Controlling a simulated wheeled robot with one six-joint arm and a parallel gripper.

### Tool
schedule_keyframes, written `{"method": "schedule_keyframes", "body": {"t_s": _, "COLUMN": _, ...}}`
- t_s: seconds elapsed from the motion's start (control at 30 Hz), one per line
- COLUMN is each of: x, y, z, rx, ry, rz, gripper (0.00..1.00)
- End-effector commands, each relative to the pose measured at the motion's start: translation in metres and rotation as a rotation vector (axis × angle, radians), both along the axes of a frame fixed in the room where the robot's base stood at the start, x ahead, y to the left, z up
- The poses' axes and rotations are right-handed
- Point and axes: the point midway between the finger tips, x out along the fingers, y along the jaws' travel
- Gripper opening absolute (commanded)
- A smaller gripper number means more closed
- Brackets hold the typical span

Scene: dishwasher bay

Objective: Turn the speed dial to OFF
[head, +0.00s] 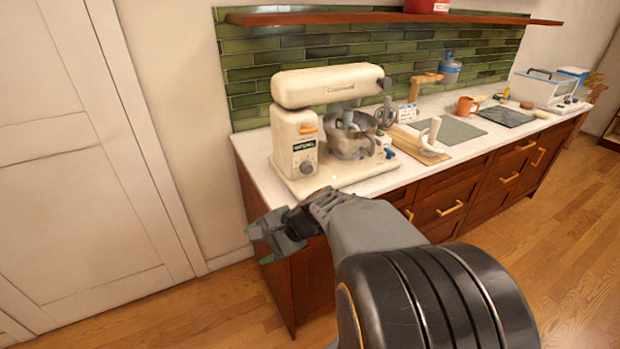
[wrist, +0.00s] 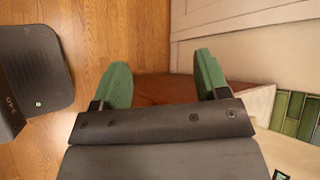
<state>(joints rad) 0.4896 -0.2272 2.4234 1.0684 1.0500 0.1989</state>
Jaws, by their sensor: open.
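The speed dial (head: 307,167) is a small round grey knob low on the front of the cream stand mixer (head: 322,90). A small dark display (head: 304,145) sits just above it, and an orange lever (head: 308,129) sits higher up. The dial's pointer setting is too small to read. My gripper (head: 262,242) is open and empty, below and to the left of the mixer, apart from it, by the counter's left end. In the wrist view its green fingertips (wrist: 162,85) are spread apart with nothing between them. The dial is not visible in the wrist view.
A steel bowl (head: 352,136) sits under the mixer head. The white countertop (head: 262,155) runs right, holding a cutting board (head: 408,139), an orange mug (head: 466,106) and other items. A red shelf (head: 380,18) hangs above. A white door (head: 80,150) stands left.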

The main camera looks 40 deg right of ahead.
Motion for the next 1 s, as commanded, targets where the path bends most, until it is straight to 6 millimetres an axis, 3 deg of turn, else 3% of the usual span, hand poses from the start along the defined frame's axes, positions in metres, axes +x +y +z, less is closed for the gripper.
{"method": "schedule_keyframes", "body": {"t_s": 0.1, "x": 0.031, "y": -0.053, "z": -0.006, "rx": 0.31, "ry": -0.018, "rz": -0.343, "gripper": 0.68}}
{"method": "schedule_keyframes", "body": {"t_s": 0.2, "x": 0.047, "y": -0.104, "z": -0.004, "rx": 0.536, "ry": -0.069, "rz": -0.589, "gripper": 0.68}}
{"method": "schedule_keyframes", "body": {"t_s": 0.4, "x": 0.049, "y": -0.195, "z": -0.006, "rx": 0.85, "ry": -0.197, "rz": -0.933, "gripper": 0.68}}
{"method": "schedule_keyframes", "body": {"t_s": 0.5, "x": 0.044, "y": -0.224, "z": -0.007, "rx": 0.941, "ry": -0.247, "rz": -1.031, "gripper": 0.68}}
{"method": "schedule_keyframes", "body": {"t_s": 0.6, "x": 0.042, "y": -0.241, "z": -0.008, "rx": 0.992, "ry": -0.281, "rz": -1.087, "gripper": 0.68}}
{"method": "schedule_keyframes", "body": {"t_s": 0.73, "x": 0.051, "y": -0.25, "z": -0.007, "rx": 1.018, "ry": -0.297, "rz": -1.112, "gripper": 0.68}}
{"method": "schedule_keyframes", "body": {"t_s": 1.0, "x": 0.101, "y": -0.251, "z": -0.007, "rx": 1.019, "ry": -0.296, "rz": -1.111, "gripper": 0.68}}
